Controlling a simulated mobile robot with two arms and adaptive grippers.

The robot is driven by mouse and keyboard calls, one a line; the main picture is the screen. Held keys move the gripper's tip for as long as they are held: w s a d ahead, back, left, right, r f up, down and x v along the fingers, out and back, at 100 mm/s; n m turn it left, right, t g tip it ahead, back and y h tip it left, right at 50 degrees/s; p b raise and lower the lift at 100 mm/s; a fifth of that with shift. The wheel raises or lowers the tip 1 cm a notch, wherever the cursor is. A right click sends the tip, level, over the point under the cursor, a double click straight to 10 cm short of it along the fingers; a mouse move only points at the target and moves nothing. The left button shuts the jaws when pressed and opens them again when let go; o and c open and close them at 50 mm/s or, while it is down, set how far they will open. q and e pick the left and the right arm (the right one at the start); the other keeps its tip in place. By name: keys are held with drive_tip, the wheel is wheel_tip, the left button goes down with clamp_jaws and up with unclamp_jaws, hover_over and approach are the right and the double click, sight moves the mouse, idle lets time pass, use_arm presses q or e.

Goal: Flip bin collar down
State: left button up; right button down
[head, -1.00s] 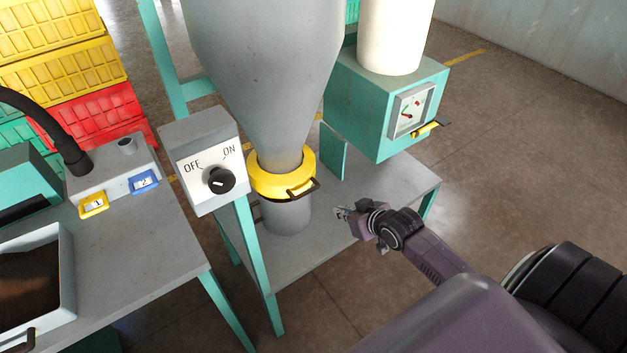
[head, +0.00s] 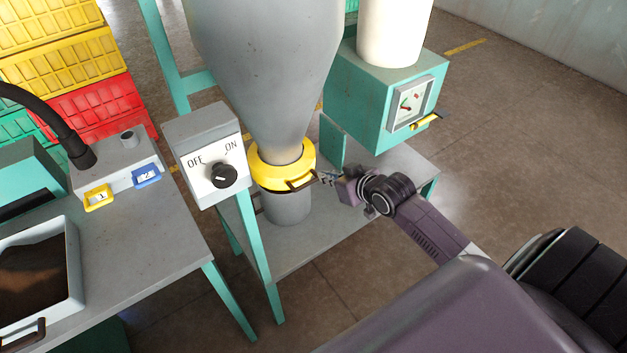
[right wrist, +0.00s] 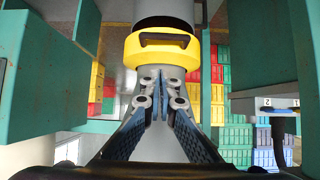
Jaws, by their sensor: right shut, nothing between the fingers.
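The yellow bin collar (head: 281,168) sits around the narrow neck at the bottom of the grey hopper (head: 262,70). Its dark handle (head: 301,184) sticks out at the front right. My right gripper (head: 326,178) is close to the handle's right side in the head view; its fingers look shut and empty. In the right wrist view the shut fingers (right wrist: 161,84) point at the collar (right wrist: 162,46), with the handle (right wrist: 164,40) just beyond the tips. Contact with the handle cannot be told. My left gripper is not in view.
A control box (head: 208,158) with an OFF/ON knob stands left of the collar. A teal gauge box (head: 372,98) with a white cylinder (head: 392,35) is at the right. A teal plate (head: 333,142) stands behind my right gripper. Crates (head: 85,108) are stacked at the far left.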

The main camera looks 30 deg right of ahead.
drive_tip(key=w+f, duration=0.6)
drive_tip(key=f, duration=0.1)
drive_tip(key=shift+w+a+f+p, duration=0.15)
drive_tip(key=shift+a+f+p, duration=0.1)
drive_tip(key=shift+f+p, duration=0.15)
wheel_tip(320, 180, down, 8)
drive_tip(key=b, duration=0.6)
